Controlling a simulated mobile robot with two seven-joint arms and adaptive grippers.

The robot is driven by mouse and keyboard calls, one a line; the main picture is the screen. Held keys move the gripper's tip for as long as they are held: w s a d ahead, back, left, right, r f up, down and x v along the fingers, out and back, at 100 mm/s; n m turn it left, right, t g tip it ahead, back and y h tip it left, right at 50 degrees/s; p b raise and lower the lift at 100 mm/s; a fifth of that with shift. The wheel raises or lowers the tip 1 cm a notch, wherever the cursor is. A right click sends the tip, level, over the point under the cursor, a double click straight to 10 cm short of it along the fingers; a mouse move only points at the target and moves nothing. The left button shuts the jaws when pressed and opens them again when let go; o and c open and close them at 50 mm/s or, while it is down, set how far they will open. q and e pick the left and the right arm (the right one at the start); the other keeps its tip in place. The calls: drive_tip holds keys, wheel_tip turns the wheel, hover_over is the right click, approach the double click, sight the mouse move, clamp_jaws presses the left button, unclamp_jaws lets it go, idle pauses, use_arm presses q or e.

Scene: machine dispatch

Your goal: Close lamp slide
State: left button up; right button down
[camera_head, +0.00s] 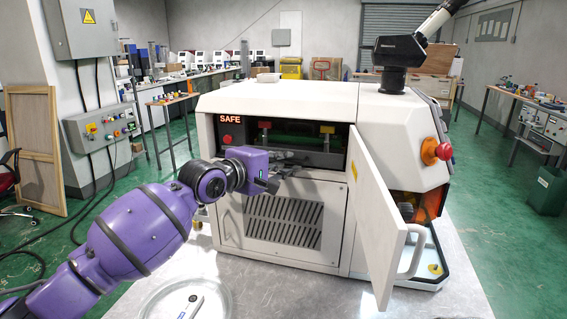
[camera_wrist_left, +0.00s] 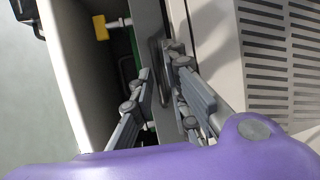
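The machine (camera_head: 270,200) is a white cabinet with an open front bay and a lit "SAFE" sign. A grey metal strip along the bay's lower front (camera_head: 325,160) looks like the lamp slide's front; it also shows in the left wrist view (camera_wrist_left: 149,22) with a dark handle. My left gripper (camera_head: 280,165) is at this strip. In the left wrist view its fingers (camera_wrist_left: 158,80) are apart, one on each side of the strip near the handle. Whether they touch it is unclear. The slide's inner part is mostly hidden. My right gripper is not in view.
A white door (camera_head: 375,215) with a handle stands open right of the bay. A red knob (camera_head: 443,151) sits on the machine's right side. A yellow block (camera_wrist_left: 100,27) is inside the bay.

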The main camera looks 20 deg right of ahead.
use_arm(q)
drive_tip(key=shift+d, duration=0.1)
clamp_jaws()
drive_tip(key=shift+w, duration=0.1)
